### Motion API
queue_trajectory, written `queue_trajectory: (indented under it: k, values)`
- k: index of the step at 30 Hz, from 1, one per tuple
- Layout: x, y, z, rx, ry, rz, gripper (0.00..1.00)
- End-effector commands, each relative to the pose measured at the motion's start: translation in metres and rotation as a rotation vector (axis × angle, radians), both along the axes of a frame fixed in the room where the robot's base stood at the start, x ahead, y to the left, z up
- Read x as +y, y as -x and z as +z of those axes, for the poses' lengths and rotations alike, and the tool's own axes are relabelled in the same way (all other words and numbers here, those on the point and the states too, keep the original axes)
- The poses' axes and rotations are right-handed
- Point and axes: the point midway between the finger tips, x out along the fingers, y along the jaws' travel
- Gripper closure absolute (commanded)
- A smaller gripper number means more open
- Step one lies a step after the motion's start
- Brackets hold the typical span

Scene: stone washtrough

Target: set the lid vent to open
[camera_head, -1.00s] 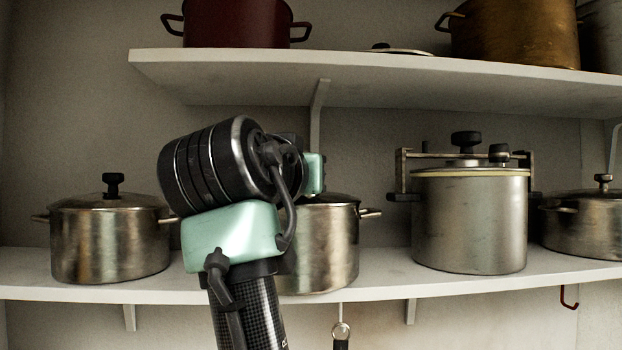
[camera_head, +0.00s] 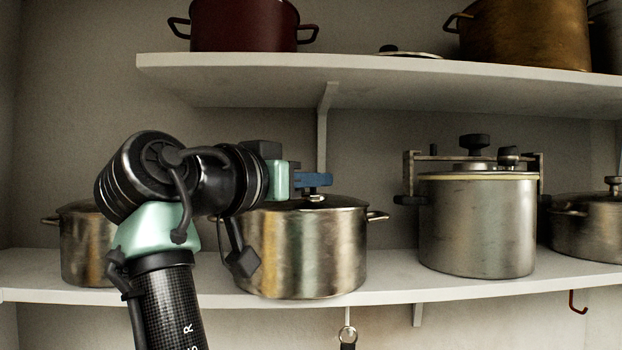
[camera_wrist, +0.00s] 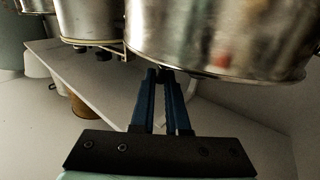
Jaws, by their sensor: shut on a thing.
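A steel pot (camera_head: 310,255) with a glass-looking dark lid (camera_head: 338,203) stands on the lower shelf, left of centre. My gripper (camera_head: 315,180) comes from the left, its blue fingers close above the middle of this lid. It is shut on a small fitting there, apparently the lid knob (camera_head: 316,198), of which only a shiny bit shows under the fingers. In the wrist view, which looks upside down, the fingers (camera_wrist: 166,75) nearly meet at the edge of the steel pot (camera_wrist: 220,38). The held part is mostly hidden, and I cannot read any vent setting.
A tall pressure cooker (camera_head: 477,225) with black knobs stands to the right, beyond a gap. A steel pot (camera_head: 85,250) is partly behind my arm; another pot (camera_head: 590,230) is far right. The upper shelf (camera_head: 370,75) overhangs, carrying a red pot (camera_head: 243,25) and a brass pot (camera_head: 525,35).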

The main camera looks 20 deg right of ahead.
Motion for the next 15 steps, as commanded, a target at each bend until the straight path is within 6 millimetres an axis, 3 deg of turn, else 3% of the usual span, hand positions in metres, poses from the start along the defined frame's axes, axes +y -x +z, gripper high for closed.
queue_trajectory:
  k: [2,3,8,15]
  values:
    - [-0.0020,-0.0009,-0.0056,0.011,-0.008,-0.004,1.00]
    - [-0.0021,-0.0008,-0.0056,0.011,-0.008,-0.004,0.85]
    - [-0.0016,-0.0006,-0.0040,0.008,-0.006,-0.003,0.56]
    - [-0.0008,-0.0002,-0.0021,0.004,-0.003,-0.001,0.56]
